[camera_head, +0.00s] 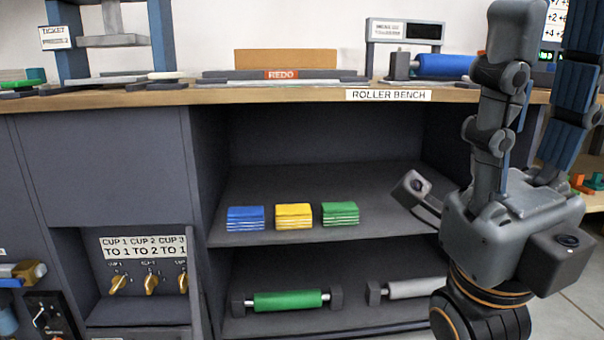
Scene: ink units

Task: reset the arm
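My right gripper (550,40) stands large at the right of the head view, in front of the bench. Its fingers point up, with a clear gap between them and nothing held there. The far finger runs out of the top edge of the picture. My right wrist, with its orange ring, comes up from the bottom edge below the gripper body. My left gripper is not in view.
The roller bench (300,95) has shelves holding blue (245,218), yellow (293,216) and green (340,213) stacks. A green roller (287,300) and grey roller (412,288) lie below. A blue roller (443,65) is on top, behind my gripper's left side.

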